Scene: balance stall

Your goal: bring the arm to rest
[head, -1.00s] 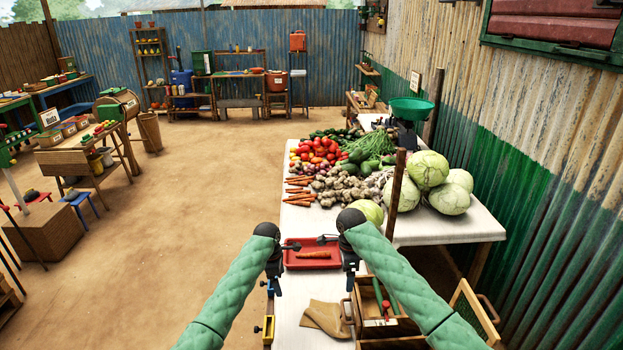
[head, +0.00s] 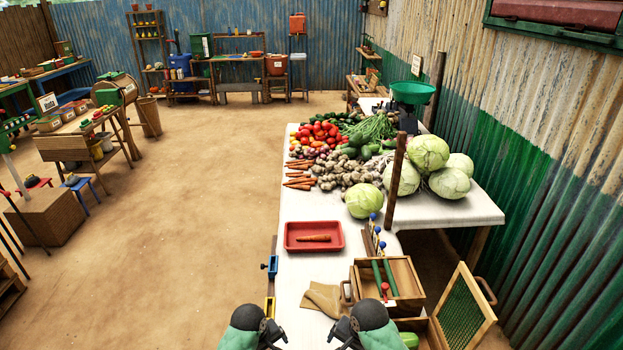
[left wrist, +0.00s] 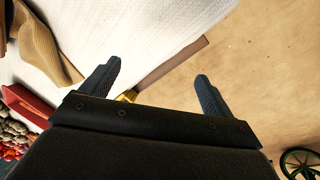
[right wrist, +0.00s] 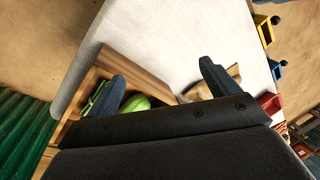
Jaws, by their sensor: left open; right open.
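My left gripper (head: 274,333) is low at the bottom of the head view, over the near end of the white table (head: 303,268). Its two fingers stand apart with nothing between them in the left wrist view (left wrist: 158,82). My right gripper (head: 338,332) is beside it, just to the right. Its fingers are also apart and empty in the right wrist view (right wrist: 168,88). Both grippers are clear of the red tray (head: 313,247), where a carrot (head: 313,238) lies.
A brown cloth (head: 325,298) lies near the grippers. A wooden box (head: 402,285) with green rods stands to the right, with an open green-panelled lid (head: 466,308) nearby. A post (head: 396,180) rises beside cabbages (head: 363,201). The floor at left (head: 170,250) is clear.

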